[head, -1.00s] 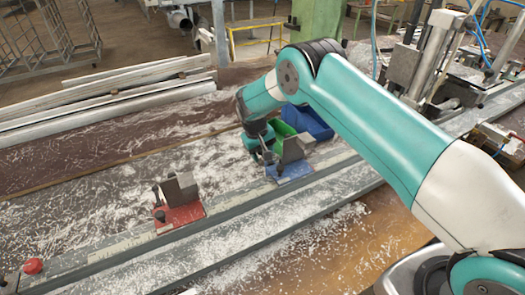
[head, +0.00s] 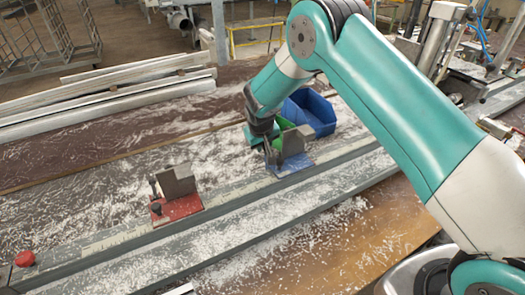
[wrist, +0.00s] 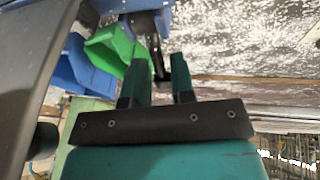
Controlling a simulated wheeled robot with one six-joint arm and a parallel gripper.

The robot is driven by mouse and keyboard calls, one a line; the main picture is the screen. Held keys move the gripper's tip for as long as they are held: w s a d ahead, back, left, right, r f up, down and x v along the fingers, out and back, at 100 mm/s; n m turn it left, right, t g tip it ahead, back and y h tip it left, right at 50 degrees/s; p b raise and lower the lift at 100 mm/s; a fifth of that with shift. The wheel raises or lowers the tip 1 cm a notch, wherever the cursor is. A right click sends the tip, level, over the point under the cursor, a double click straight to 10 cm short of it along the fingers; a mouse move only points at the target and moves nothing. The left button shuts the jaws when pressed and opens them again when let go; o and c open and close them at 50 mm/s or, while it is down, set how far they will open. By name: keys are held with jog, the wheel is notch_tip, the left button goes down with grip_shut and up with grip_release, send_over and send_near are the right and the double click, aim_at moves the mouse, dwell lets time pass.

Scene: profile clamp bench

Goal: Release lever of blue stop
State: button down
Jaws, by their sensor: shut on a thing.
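The blue stop (head: 291,167) sits on the grey rail, a blue base with an upright grey block. My gripper (head: 268,152) is at the left side of this block, low over the stop. In the wrist view my gripper (wrist: 160,80) has its two teal fingers on either side of a thin dark lever (wrist: 159,62), shut on it. The blue stop's base also shows at the top of the wrist view (wrist: 140,5). Most of the lever is hidden by my gripper in the head view, so its angle is unclear there.
A red stop (head: 178,208) with its own dark lever stands further left on the rail (head: 120,245). A red button (head: 25,259) is at the rail's left end. A blue bin (head: 312,112) and a green bin (head: 285,126) stand just behind the blue stop. White shavings cover the bench.

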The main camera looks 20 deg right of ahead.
jog(key=shift+s+r+t, duration=0.1)
jog(key=shift+r+t, duration=0.05)
jog(key=shift+t, duration=0.15)
jog(key=c, duration=1)
grip_release()
jog(key=shift+d, duration=0.1)
jog(key=shift+o, duration=0.2)
jog(key=b+v, duration=0.4)
jog(key=v, duration=1.3)
jog(key=shift+r, duration=0.2)
jog(key=s+a+r+n+g+y, duration=0.1)
jog(key=s+r+n+g+y, duration=0.1)
jog(key=s, duration=1.4)
jog(key=s+a+r+n+g+y, duration=0.1)
jog(key=s+r+n+g+y, duration=0.1)
jog(key=s, duration=1.5)
jog(key=shift+a+r+n+g+y, duration=0.15)
jog(key=shift+r+n+g+y, duration=0.35)
jog(key=shift+r+y, duration=0.4)
